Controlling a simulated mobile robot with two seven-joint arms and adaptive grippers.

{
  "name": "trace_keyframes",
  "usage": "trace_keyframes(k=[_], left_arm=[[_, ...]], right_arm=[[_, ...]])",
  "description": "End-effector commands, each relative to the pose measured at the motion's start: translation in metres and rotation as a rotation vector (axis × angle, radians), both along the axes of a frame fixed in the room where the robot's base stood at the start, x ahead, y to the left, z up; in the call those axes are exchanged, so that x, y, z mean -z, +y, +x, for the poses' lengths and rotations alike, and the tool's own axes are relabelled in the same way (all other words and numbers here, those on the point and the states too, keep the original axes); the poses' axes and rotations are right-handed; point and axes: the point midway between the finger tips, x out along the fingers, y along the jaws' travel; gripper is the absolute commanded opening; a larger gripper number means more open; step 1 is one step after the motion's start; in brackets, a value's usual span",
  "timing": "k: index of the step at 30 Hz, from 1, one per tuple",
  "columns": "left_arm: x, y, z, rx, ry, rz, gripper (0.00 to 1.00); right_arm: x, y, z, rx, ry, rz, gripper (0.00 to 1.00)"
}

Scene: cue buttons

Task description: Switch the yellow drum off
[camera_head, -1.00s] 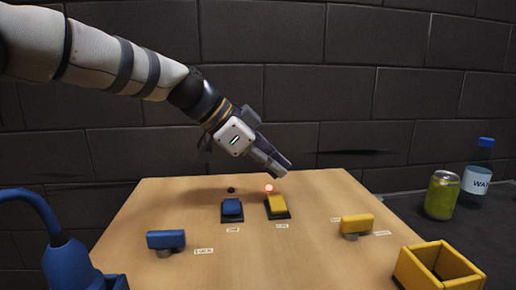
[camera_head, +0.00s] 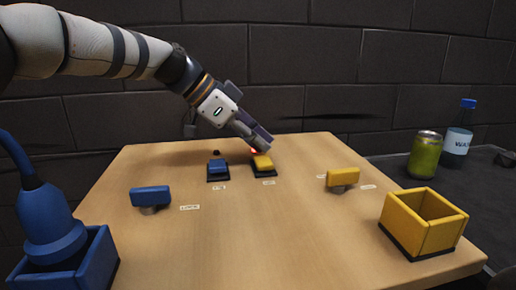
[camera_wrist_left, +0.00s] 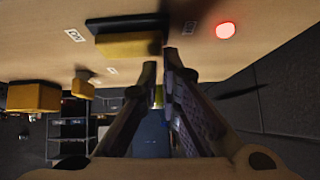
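No separate drum shows. A yellow button (camera_head: 262,163) on a black base stands near the back of the wooden table, with a lit red lamp (camera_head: 253,151) just behind it. The button (camera_wrist_left: 130,46) and the glowing lamp (camera_wrist_left: 226,30) also show in the left wrist view. Contact cannot be told. Its fingers (camera_wrist_left: 161,65) look together and hold nothing. A yellow knob (camera_head: 342,177) is farther right. My right gripper is not in view.
A blue button (camera_head: 217,167) stands just left, with a dark lamp (camera_head: 216,152) behind. A blue knob (camera_head: 150,196) is front left. Blue (camera_head: 98,262) and yellow (camera_head: 425,240) bins flank the table. A can (camera_head: 425,155) and bottle (camera_head: 457,140) stand right. Mid-table is clear.

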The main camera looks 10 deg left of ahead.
Motion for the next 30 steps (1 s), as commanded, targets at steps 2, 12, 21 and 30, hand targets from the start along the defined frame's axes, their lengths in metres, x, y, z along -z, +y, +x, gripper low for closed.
trace_keyframes(k=[2, 12, 21, 30], left_arm=[[0.016, 0.000, 0.007, 0.002, 0.059, -0.015, 0.00], [0.001, -0.002, 0.002, 0.006, 0.067, -0.024, 0.00], [-0.006, -0.008, -0.011, 0.011, 0.068, -0.025, 0.00], [-0.003, -0.011, -0.013, 0.013, 0.073, -0.028, 0.00]], right_arm=[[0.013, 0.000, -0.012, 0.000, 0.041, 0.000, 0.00], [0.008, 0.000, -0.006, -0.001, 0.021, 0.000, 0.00], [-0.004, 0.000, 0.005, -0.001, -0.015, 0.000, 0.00], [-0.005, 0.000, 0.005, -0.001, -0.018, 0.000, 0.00]])
